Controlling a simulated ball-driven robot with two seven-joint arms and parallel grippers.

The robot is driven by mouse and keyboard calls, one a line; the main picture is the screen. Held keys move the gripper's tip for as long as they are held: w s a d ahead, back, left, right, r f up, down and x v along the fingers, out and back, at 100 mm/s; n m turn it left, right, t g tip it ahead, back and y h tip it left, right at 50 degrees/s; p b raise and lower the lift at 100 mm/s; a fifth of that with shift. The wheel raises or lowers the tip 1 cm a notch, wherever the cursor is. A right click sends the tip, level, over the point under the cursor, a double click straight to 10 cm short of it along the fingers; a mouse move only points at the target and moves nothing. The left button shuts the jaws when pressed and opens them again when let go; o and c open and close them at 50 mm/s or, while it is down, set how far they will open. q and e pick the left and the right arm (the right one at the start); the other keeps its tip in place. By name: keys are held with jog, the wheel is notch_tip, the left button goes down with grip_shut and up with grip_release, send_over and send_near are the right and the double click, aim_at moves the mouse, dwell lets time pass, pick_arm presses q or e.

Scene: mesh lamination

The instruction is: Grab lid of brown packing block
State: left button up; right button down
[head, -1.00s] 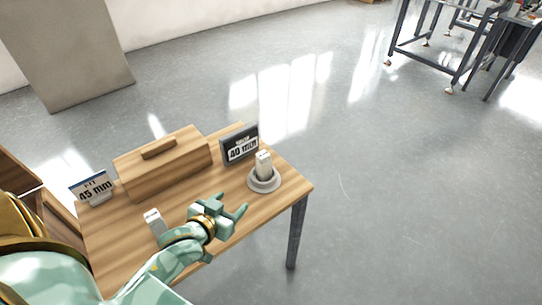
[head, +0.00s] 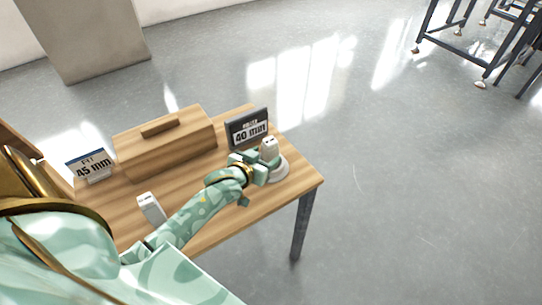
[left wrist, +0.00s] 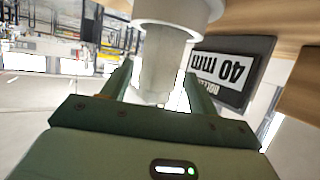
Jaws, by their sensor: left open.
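The brown wooden packing block (head: 165,150) sits on the wooden table, with its lid on top and a bar handle (head: 160,128) on the lid. My left gripper (head: 266,160) is away from it, at the table's right side, by a pale upright block (head: 269,146) on a round grey base (head: 283,167). In the left wrist view the open fingers (left wrist: 160,88) stand on either side of the pale block (left wrist: 160,60), which looks ungripped. My right gripper is out of sight.
A black "40 mm" sign (head: 247,129) stands just behind the left gripper. A "45 mm" sign (head: 90,166) stands left of the packing block. Another pale block (head: 150,207) stands near the front, beside my left forearm. The table's right edge is close to the round base.

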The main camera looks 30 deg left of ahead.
aim_at(267, 155)
pick_arm(q)
jog(key=b+x, duration=0.1)
jog(key=x, duration=0.1)
jog(key=b+x, duration=0.1)
jog(key=x, duration=0.1)
jog(key=shift+f, duration=0.5)
jog(key=shift+w, duration=0.2)
jog(key=shift+s+r, duration=0.1)
jog(key=shift+r, duration=0.1)
jog(key=c, duration=1.2)
jog(key=shift+o, duration=0.2)
